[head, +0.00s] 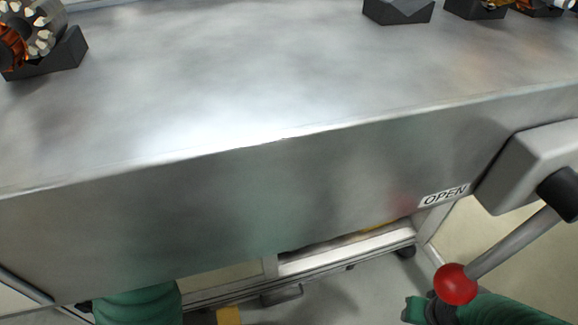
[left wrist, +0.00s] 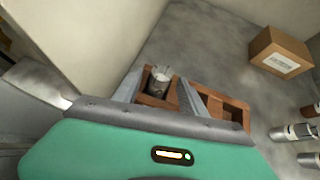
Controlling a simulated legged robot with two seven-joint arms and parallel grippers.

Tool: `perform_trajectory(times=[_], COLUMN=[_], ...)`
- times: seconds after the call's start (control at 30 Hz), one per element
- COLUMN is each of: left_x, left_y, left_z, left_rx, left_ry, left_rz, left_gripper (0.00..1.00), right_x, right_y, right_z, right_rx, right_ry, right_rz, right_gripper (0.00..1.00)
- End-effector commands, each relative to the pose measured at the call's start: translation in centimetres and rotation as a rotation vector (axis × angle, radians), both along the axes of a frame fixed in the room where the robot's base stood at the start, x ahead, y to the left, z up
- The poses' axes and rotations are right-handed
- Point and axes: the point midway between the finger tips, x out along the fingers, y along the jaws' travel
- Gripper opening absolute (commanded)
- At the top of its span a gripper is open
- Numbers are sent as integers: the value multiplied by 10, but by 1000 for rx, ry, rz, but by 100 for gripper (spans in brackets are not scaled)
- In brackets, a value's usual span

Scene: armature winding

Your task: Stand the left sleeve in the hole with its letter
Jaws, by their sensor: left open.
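In the left wrist view my left gripper (left wrist: 163,75) is open. Its two fingers point at a brown wooden tray (left wrist: 236,115) with compartments. A dark grey cylinder with a pale top (left wrist: 159,84), perhaps a sleeve, shows between the fingers and stands in the tray. I cannot tell whether the fingers touch it. No letter or lettered hole is readable. In the head view only green parts of my arms show at the bottom edge, and neither gripper is visible there.
A steel bench (head: 260,95) fills the head view, with a red-knobbed lever (head: 455,284) by an OPEN label (head: 445,195). Dark V-blocks (head: 398,12) and a copper-wound armature (head: 35,30) stand on it. The left wrist view shows a cardboard box (left wrist: 280,52) and several metallic cylinders (left wrist: 293,132).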

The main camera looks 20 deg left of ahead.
Motion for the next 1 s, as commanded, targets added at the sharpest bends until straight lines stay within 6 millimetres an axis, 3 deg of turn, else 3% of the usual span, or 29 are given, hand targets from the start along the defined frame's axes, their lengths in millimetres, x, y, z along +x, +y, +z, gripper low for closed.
perform_trajectory(times=[0.13, 0.4, 0.6, 1.0], left_x=[-6, -36, -44, -40], left_y=[-7, -38, -45, -45], left_z=[13, 43, 45, 41], left_rx=[0, 1, 0, -8], left_ry=[-1, -1, 0, 4], left_rz=[-3, -4, 0, -8], left_gripper=[49, 49, 49, 49], right_x=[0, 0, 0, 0], right_y=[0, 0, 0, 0], right_z=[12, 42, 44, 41], right_rx=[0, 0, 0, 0], right_ry=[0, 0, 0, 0], right_rz=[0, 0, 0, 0], right_gripper=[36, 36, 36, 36])
